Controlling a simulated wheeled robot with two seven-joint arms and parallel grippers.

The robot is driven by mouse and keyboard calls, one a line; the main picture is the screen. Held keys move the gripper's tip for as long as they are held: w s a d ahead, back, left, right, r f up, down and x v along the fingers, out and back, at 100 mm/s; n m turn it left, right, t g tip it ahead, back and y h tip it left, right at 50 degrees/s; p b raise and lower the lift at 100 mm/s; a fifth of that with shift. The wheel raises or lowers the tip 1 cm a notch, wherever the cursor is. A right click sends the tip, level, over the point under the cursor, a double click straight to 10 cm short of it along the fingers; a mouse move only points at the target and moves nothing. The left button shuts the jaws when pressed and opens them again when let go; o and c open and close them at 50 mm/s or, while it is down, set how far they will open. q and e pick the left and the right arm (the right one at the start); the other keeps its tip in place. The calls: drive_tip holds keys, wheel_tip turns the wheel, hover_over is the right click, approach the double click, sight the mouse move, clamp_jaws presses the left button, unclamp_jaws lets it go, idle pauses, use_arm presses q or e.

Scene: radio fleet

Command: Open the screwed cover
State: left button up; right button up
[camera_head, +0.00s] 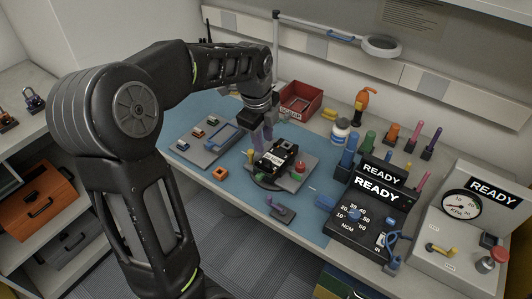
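A black radio-like unit (276,160) with a white label lies on a grey fixture (297,183) on the blue mat. I take its upper face for the screwed cover, but the screws are too small to make out. My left gripper (263,142) points down at the back left edge of this unit, and its greyish fingers are close to it. I cannot tell whether they touch it or how far apart they are. My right gripper is not in view.
A grey tray (186,152) with small parts is left of the unit. A red bin (301,98) stands behind. A black torque device marked READY (366,222) and a gauge box (460,222) stand right. Bottles and tools line the back.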

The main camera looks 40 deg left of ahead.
sight(266, 160)
use_arm(q)
drive_tip(key=f, duration=0.4)
drive_tip(key=w+f+p, duration=0.1)
drive_tip(key=f, duration=0.2)
drive_tip(key=shift+c, duration=0.2)
clamp_jaws()
idle(1.2)
